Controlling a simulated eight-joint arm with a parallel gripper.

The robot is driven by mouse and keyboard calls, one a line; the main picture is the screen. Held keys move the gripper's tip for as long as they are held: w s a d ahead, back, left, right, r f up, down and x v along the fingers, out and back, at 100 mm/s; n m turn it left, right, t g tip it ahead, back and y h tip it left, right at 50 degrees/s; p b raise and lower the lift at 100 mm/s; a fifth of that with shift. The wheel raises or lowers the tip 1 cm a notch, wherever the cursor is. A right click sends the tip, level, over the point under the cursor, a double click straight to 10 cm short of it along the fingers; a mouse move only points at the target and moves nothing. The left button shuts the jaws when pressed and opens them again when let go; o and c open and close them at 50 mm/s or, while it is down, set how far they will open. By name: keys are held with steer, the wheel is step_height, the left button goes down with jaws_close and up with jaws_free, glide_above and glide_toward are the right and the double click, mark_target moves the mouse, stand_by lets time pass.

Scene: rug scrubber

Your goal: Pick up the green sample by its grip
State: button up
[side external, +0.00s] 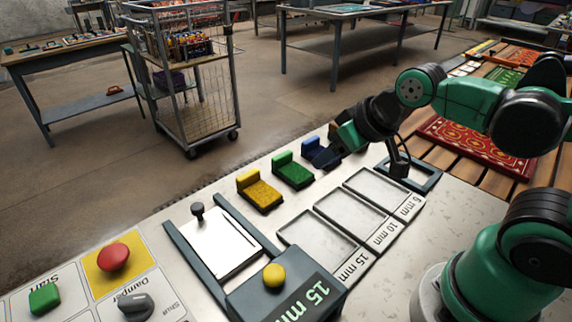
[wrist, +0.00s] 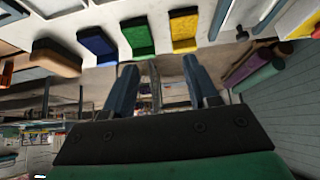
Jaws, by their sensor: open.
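The green sample (side external: 292,171) lies on the pale bench between the yellow sample (side external: 260,191) and the blue sample (side external: 318,153), with its raised grip along the back edge. In the wrist view the green sample (wrist: 138,37) is near the top, beyond the fingertips and apart from them. My gripper (wrist: 160,78) is open, with nothing between its two fingers. In the side view its fingertips are hard to make out near the blue sample, right of the green one.
A brown sample (wrist: 55,57) lies beside the blue one. Rectangular marked trays (side external: 350,215) stand in front of the samples. A framed white plate (side external: 220,243), a yellow knob (side external: 274,275) and a red button (side external: 113,257) are left. A wheeled cage cart (side external: 190,85) stands beyond the bench.

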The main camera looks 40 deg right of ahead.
steer(key=shift+o, duration=0.2)
steer(key=o, duration=0.7)
steer(key=g, duration=0.3)
glide_above(283, 155)
steer(key=s, duration=0.2)
step_height(283, 155, down, 7)
steer(key=shift+s+a+r, duration=0.1)
steer(key=shift+w+f, duration=0.3)
steer(key=shift+f, duration=0.3)
steer(key=shift+x, duration=2.65)
